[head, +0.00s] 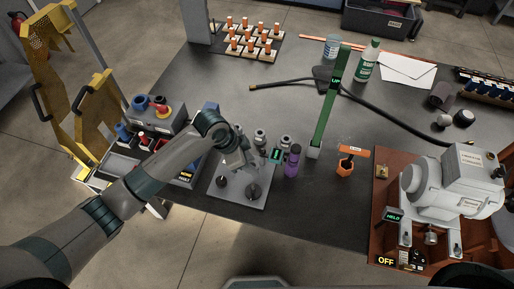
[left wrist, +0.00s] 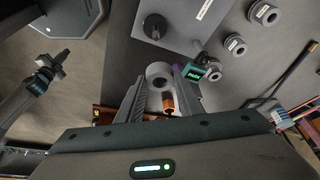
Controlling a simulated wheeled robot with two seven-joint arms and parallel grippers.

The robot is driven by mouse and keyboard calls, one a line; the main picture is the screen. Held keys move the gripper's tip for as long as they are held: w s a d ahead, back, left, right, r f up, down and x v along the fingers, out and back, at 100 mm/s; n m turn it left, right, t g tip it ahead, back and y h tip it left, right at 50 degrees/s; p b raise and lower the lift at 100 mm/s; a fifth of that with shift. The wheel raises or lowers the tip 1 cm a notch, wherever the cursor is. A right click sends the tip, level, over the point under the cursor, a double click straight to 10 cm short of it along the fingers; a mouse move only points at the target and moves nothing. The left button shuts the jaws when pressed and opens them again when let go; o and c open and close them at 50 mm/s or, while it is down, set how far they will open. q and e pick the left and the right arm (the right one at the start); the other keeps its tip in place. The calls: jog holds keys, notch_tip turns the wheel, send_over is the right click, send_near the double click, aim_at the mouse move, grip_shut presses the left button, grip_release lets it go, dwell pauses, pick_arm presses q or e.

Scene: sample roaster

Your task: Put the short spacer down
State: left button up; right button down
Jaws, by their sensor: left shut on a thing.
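My left gripper (left wrist: 158,92) is shut on the short spacer (left wrist: 158,71), a grey ring between the fingers in the left wrist view. In the head view the same gripper (head: 236,157) is over the grey plate (head: 236,203) with black knobs; the spacer is hard to make out there. Several grey ring-shaped parts (left wrist: 235,44) stand on the dark table beside the plate, apart from the gripper. A small teal-lit display (left wrist: 199,70) is close to the fingers. My right gripper (left wrist: 50,68) seems to show at the left of the left wrist view, too small to judge.
A purple bottle (head: 292,160), a green upright post (head: 330,105) and an orange-handled tool (head: 347,162) stand right of the plate. A white machine (head: 455,185) is on a brown board at right. Bins (head: 150,120) are at left. Bare table lies below the orange tool.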

pick_arm(q)
jog(key=a+r+n+t+y+b, duration=0.1)
jog(key=a+n+b, duration=0.4)
jog(key=a, duration=0.5)
jog(key=s+a+r+n+t+y+b, duration=0.1)
jog(key=a+n+b, duration=0.4)
jog(key=a+n, duration=0.5)
jog(key=shift+r+t+y+b, duration=0.4)
jog(key=shift+t+y, duration=0.4)
jog(key=shift+y, duration=0.3)
